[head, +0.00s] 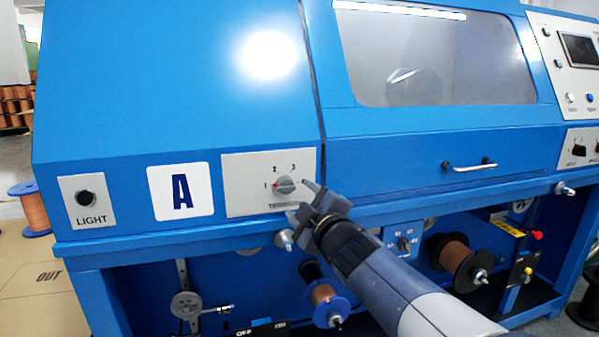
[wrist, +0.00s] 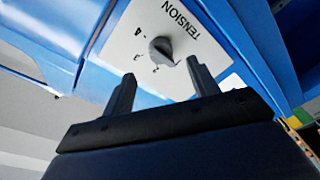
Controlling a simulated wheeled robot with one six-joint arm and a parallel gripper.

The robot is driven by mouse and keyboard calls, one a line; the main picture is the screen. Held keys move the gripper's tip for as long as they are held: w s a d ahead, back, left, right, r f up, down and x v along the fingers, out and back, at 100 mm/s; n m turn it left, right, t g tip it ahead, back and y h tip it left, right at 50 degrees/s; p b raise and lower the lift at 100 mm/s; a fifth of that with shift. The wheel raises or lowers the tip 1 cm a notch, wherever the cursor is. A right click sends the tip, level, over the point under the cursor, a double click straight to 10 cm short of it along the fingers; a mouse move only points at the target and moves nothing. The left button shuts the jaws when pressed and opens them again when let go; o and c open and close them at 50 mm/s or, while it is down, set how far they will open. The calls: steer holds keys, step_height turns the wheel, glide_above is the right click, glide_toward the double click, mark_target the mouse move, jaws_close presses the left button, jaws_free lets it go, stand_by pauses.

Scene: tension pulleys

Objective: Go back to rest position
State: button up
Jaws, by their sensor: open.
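The tension knob (head: 285,185) is a grey dial on a light plate (head: 240,190) with numbers around it, on the front of the blue machine. A red mark shows at its left side near the 1. My gripper (head: 300,200) is in front of the plate's lower right, close to the knob. In the wrist view my gripper (wrist: 160,78) has its two fingers apart and nothing between them. The knob (wrist: 161,48) shows beyond the fingertips, apart from them.
Left of the knob are an "A" sign (head: 180,191) and a LIGHT switch (head: 85,197). A handle (head: 470,165) sticks out at the right. Below the ledge hang spools (head: 328,302) and another switch box (head: 403,242). A copper spool (head: 33,208) stands on the floor at far left.

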mark_target(287, 190)
steer(key=b+x, duration=0.1)
steer(key=x, duration=0.5)
steer(key=shift+w+a+f, duration=0.1)
steer(key=shift+w+a, duration=0.1)
steer(key=shift+w, duration=0.1)
steer(key=shift+w+m, duration=0.2)
steer(key=shift+m, duration=0.2)
steer(key=shift+s+m+b, duration=0.1)
steer(key=shift+m+b, duration=0.25)
steer(key=shift+m, duration=0.45)
steer(key=m, duration=0.4)
steer(key=shift+a+f+t, duration=0.1)
steer(key=shift+t, duration=0.3)
steer(key=m, duration=0.6)
steer(key=shift+a+t, duration=0.1)
steer(key=shift+t, duration=0.2)
steer(key=m+p, duration=0.1)
steer(key=m, duration=0.3)
steer(key=m+h+p, duration=0.1)
steer(key=m+p, duration=0.1)
steer(key=m, duration=0.1)
steer(key=shift+s+a+m+t+h, duration=0.1)
steer(key=shift+a+m+t+h, duration=0.05)
steer(key=shift+m+t+h, duration=0.2)
steer(key=m+h+p, duration=0.1)
steer(key=m+p, duration=0.1)
steer(key=m, duration=0.3)
steer(key=shift+p, duration=0.35)
